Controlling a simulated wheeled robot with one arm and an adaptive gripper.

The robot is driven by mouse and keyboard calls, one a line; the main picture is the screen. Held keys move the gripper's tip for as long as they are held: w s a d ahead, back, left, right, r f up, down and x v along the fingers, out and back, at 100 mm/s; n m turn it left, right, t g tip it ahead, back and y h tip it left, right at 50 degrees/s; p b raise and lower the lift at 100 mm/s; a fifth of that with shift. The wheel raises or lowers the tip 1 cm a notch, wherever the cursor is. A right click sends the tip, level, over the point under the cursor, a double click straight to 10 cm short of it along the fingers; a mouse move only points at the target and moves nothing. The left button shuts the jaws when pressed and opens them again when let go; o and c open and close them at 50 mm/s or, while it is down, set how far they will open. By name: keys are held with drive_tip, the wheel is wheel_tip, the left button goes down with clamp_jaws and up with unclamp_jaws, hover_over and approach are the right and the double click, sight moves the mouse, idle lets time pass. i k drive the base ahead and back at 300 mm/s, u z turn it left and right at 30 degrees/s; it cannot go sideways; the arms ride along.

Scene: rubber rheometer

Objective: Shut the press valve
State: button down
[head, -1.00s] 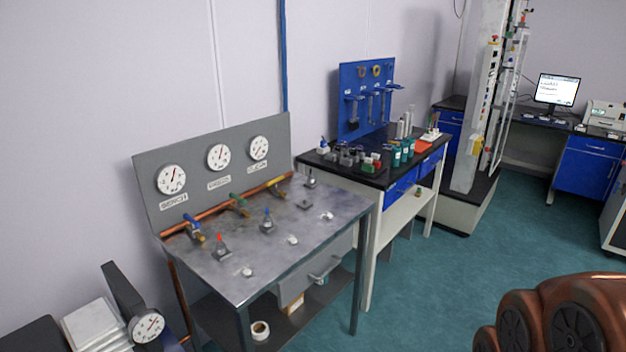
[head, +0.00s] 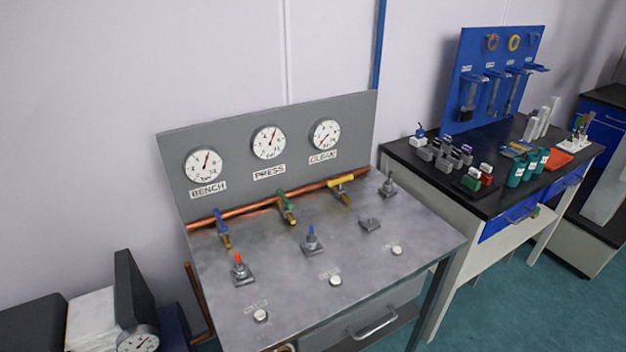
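The press valve is the green-handled valve (head: 286,204) on the copper pipe, in the middle of the row below the gauge labelled PRESS (head: 269,142). Its green handle slants across the pipe, roughly toward the table's front; how far it is turned is hard to tell. The blue-handled valve (head: 221,227) is to its left under BENCH, and the yellow-handled valve (head: 341,187) is to its right under CLEAN, its handle lying roughly along the pipe. The PRESS gauge needle points up and to the right. My gripper is not in view.
The metal table (head: 290,285) carries a red-topped switch (head: 240,268), a blue-topped switch (head: 311,240) and several white knobs. To the right is a black bench (head: 420,165) with bottles and a blue tool board (head: 490,80). Floor is clear at lower right.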

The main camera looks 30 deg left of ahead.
sight(288, 205)
drive_tip(key=u, duration=0.55)
drive_tip(key=i, duration=0.9)
drive_tip(key=u, duration=1.25)
drive_tip(key=i, duration=0.3)
drive_tip(key=u, duration=0.3)
